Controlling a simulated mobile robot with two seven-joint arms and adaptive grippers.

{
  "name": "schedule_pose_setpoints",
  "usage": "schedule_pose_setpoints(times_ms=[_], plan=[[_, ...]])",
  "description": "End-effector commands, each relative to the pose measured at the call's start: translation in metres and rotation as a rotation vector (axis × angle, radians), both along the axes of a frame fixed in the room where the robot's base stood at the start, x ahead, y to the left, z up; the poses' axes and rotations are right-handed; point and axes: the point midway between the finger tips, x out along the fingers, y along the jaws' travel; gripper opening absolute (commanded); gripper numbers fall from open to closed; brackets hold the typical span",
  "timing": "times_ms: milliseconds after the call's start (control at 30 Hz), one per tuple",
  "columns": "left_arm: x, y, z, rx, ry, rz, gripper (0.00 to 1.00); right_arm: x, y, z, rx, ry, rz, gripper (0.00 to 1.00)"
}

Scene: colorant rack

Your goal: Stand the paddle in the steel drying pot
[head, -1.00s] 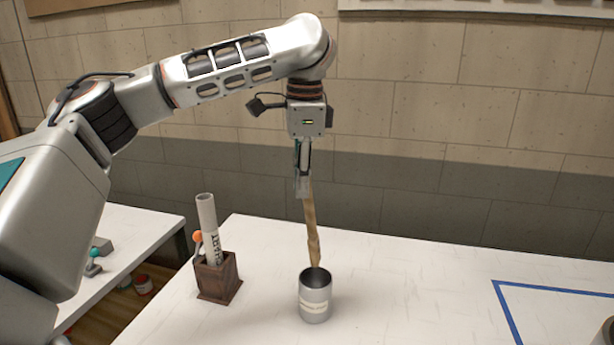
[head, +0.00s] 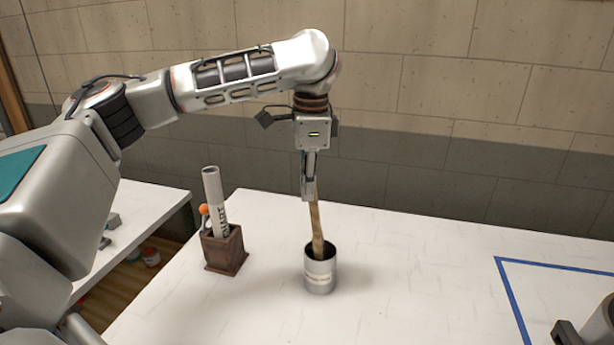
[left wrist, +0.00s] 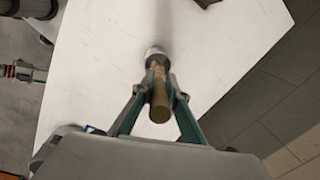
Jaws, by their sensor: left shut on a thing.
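The wooden paddle (head: 317,228) hangs nearly upright, tilted slightly, from my left gripper (head: 308,192). The gripper is shut on its upper part. The steel drying pot (head: 320,273), a small cylinder with a pale label, stands on the white table below. The paddle's lower end is inside the pot's mouth and hidden by the wall; whether it touches the bottom I cannot tell. In the left wrist view the paddle's round end (left wrist: 159,112) shows between the fingers (left wrist: 158,92), with the pot (left wrist: 155,53) beyond. Part of my right wrist (head: 588,328) shows at the lower right; its fingers are not visible.
A dark wooden box (head: 225,254) holding a white tube (head: 215,195) and an orange-topped item (head: 204,210) stands left of the pot. Blue tape (head: 513,300) marks an area at the right. The table between is clear. A wall is behind.

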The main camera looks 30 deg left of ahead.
Motion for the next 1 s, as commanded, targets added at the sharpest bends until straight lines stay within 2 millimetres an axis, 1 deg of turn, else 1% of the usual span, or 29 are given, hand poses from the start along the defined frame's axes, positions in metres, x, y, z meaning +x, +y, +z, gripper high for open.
schedule_pose_setpoints(times_ms=[600,800,1000], plan=[[0.000,0.000,-0.045,0.000,0.001,-0.001,0.00,0.000,0.006,0.001,0.013,0.001,-0.006,0.40],[0.000,0.000,-0.056,0.000,0.001,-0.001,0.00,-0.001,0.007,0.000,0.015,0.001,-0.006,0.40],[0.000,0.000,-0.060,0.001,0.001,-0.001,0.00,-0.001,0.006,0.000,0.013,0.002,-0.005,0.40]])
